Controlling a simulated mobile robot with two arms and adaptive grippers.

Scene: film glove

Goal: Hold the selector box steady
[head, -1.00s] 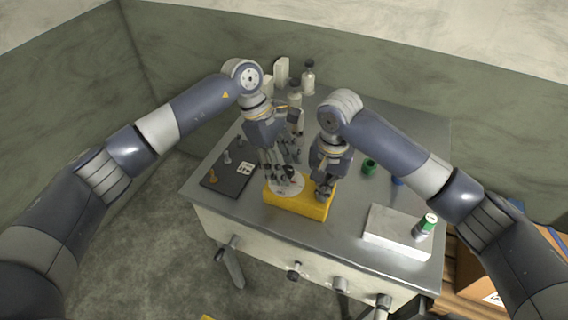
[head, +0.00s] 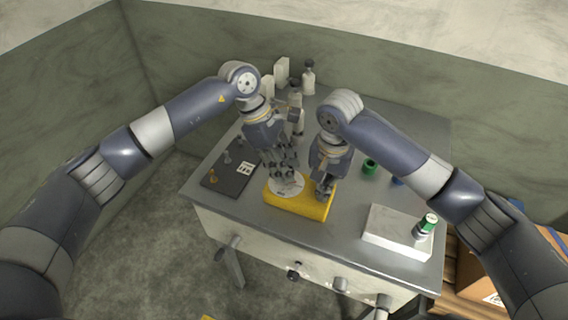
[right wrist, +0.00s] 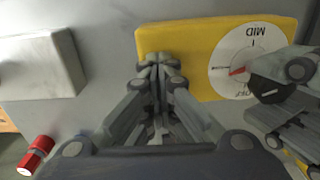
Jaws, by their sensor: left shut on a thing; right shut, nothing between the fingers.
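The yellow selector box (head: 300,205) lies on the grey table near its front edge. A round white dial (head: 286,186) is on its top; the right wrist view shows the dial (right wrist: 232,82) with a red pointer and an upside-down "MID". My left gripper (head: 284,176) is over the dial, shut on what seems to be its knob, which the fingers mostly hide. My right gripper (head: 323,192) is shut and empty at the box's right part. In the right wrist view its closed fingertips (right wrist: 160,66) are at the yellow top; I cannot tell whether they press on it.
A white block (head: 385,238) carrying a green-and-white can (head: 426,224) is at the right. A dark panel (head: 232,178) lies at the left. A green cylinder (head: 370,167) stands behind my right arm; bottles (head: 308,78) stand at the back. A red cylinder (right wrist: 38,156) shows in the wrist view.

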